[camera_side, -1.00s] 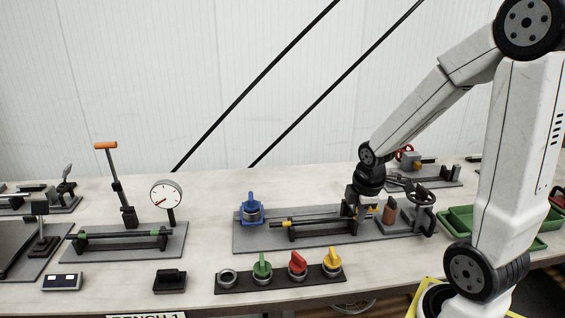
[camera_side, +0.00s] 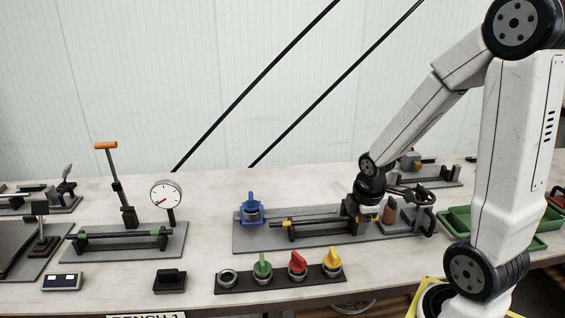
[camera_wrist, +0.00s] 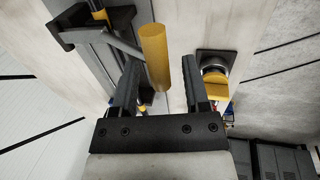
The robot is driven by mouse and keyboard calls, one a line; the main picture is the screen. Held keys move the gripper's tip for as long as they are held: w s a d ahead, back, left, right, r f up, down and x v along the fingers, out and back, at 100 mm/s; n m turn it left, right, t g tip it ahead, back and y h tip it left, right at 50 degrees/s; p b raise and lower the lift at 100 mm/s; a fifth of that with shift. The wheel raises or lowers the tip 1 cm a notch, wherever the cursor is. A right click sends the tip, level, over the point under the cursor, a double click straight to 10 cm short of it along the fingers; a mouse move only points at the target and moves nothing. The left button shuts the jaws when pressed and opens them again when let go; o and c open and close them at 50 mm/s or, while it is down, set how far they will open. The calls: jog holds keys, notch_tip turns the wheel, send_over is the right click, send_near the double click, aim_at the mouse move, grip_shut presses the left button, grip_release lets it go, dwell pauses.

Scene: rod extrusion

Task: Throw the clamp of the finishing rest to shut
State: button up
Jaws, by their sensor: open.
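A yellow cylindrical handle (camera_wrist: 155,55), apparently the clamp's, stands between the open fingers of my gripper (camera_wrist: 160,95) in the wrist view. A grey bar runs beside it to a black support (camera_wrist: 105,22); I cannot tell whether they join. The fingers flank the handle with gaps on both sides. In the side view my gripper (camera_side: 362,215) is low at the right end of a thin rod (camera_side: 310,222) on the middle grey plate (camera_side: 270,241). The gripper hides most of the clamp there, so its exact position cannot be told.
A yellow knob (camera_side: 331,261) stands in a front rack with red and green ones; it also shows in the wrist view (camera_wrist: 214,76). A blue holder (camera_side: 251,212) is left on the plate. A brown block (camera_side: 389,214) and handwheel (camera_side: 420,196) stand close right. Green trays (camera_side: 460,222) lie farther right.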

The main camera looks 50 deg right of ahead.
jog(key=shift+r, duration=0.1)
jog(key=v, duration=0.7)
jog(key=shift+r, duration=0.3)
jog(key=shift+a, duration=0.1)
dwell(0.7)
jog(key=w+a+f+m+y, duration=0.1)
jog(key=w+a+f+m, duration=0.1)
jog(key=a, duration=0.4)
jog(key=w+a+f+m, duration=0.1)
jog(key=a+f+m, duration=0.4)
jog(key=a+m, duration=0.2)
jog(key=shift+w+a+f+t+y, duration=0.15)
jog(key=shift+w+a+t+y, duration=0.05)
jog(key=shift+w+t+y, duration=0.2)
jog(key=shift+c, duration=0.3)
